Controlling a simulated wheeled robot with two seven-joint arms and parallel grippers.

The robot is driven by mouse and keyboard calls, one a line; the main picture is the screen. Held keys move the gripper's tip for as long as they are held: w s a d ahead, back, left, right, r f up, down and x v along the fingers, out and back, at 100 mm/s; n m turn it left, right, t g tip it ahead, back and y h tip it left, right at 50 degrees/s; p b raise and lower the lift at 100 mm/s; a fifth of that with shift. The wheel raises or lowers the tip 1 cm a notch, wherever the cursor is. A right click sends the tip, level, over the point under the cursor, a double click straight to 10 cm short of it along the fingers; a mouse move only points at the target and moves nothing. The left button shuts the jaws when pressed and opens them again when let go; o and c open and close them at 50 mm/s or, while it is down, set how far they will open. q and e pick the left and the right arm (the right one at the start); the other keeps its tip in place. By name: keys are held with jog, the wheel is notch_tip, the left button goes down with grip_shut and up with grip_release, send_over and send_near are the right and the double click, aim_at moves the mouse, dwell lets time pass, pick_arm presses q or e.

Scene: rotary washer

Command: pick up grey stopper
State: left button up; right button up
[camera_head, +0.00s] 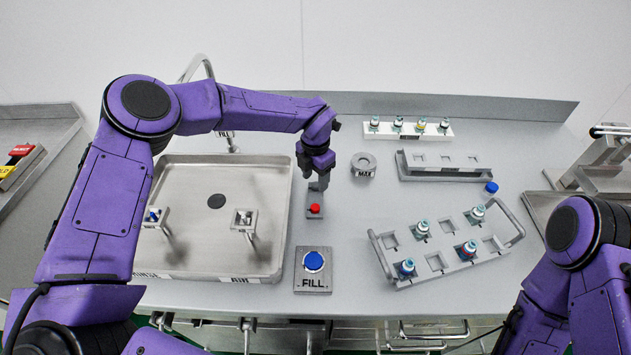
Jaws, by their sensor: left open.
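No piece is plainly recognisable as the grey stopper. A flat dark grey disc (217,201) lies on the floor of the steel basin (270,180); I cannot tell whether it is a stopper or the drain. A short round grey piece with a hollow top, marked MAX (363,166), stands on the counter. My left gripper (318,185) is open and points down, left of the round piece and apart from it, just behind a small grey block with a red button (315,209). Its fingertips are small here, and anything between them is hard to see. My right gripper is out of view.
A FILL block with a blue button (313,262) sits at the front. A handled rack (450,258) with several vials is at right. A white vial rack (408,132) and an empty grey rack (445,170) stand behind. A blue cap (491,187) lies near them. A faucet rises behind the basin.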

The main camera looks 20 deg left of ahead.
aim_at(316, 187)
pick_arm(q)
jog(key=f, duration=0.1)
jog(key=w+f, duration=0.1)
jog(key=shift+f, duration=0.35)
jog(key=shift+s+r, duration=0.2)
jog(key=shift+s, duration=0.15)
grip_shut()
jog(key=shift+w, duration=0.1)
